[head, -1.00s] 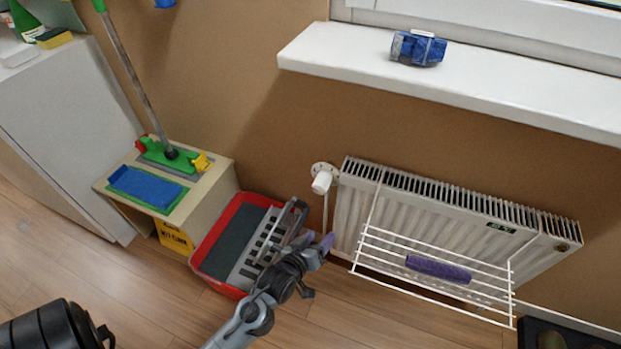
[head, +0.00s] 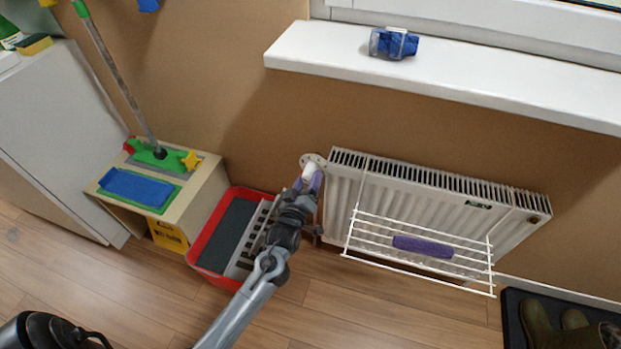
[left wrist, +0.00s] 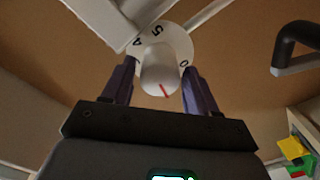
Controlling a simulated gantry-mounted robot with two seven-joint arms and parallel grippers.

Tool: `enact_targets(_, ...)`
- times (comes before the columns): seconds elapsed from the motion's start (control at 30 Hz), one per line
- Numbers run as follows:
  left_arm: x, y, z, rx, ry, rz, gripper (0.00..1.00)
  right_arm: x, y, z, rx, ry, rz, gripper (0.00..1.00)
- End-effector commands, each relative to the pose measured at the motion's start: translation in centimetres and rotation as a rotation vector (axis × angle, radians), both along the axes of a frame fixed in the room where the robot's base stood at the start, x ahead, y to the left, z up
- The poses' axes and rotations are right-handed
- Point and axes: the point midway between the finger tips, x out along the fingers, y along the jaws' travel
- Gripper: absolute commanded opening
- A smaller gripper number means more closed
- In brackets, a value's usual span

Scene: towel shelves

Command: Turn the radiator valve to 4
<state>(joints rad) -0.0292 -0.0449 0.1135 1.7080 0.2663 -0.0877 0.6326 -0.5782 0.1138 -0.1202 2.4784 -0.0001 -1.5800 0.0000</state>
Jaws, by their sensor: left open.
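The white radiator valve (head: 309,171) sits at the upper left corner of the white radiator (head: 430,190). In the left wrist view its knob (left wrist: 158,72) carries a red mark that points down and slightly right. The dial plate (left wrist: 172,38) behind it shows 4, 5 and 0; the 4 is at the upper left, away from the mark. My left gripper (head: 308,183) is at the valve, with its purple fingers open on either side of the knob; I cannot tell whether they touch it. My right gripper is not in view.
A white drying rack (head: 420,265) with a purple roll (head: 422,247) hangs on the radiator. A red tray (head: 208,236) stands on the floor at left, beside a small bench (head: 204,190). The windowsill (head: 480,75) above holds a blue object (head: 394,43). Boots stand on a dark mat at lower right.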

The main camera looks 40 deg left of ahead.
Motion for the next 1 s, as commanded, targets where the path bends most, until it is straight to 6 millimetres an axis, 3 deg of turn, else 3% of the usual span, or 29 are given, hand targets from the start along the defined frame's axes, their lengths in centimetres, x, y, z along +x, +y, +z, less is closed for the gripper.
enact_targets(0.23, 2.1, 0.9, -0.1, 0.001, 0.0, 0.0, 0.58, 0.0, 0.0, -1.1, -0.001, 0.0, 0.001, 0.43)
enact_targets(0.6, 2.5, 1.0, 0.0, 0.001, 0.001, -0.001, 0.58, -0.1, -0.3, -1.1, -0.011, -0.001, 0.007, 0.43)
enact_targets(0.87, 2.5, 1.0, 0.0, 0.001, 0.001, -0.001, 0.2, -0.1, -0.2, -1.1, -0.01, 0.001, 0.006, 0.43)
enact_targets(1.0, 2.4, 1.0, 0.0, 0.003, 0.002, -0.001, 0.17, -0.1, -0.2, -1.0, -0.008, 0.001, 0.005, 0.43)
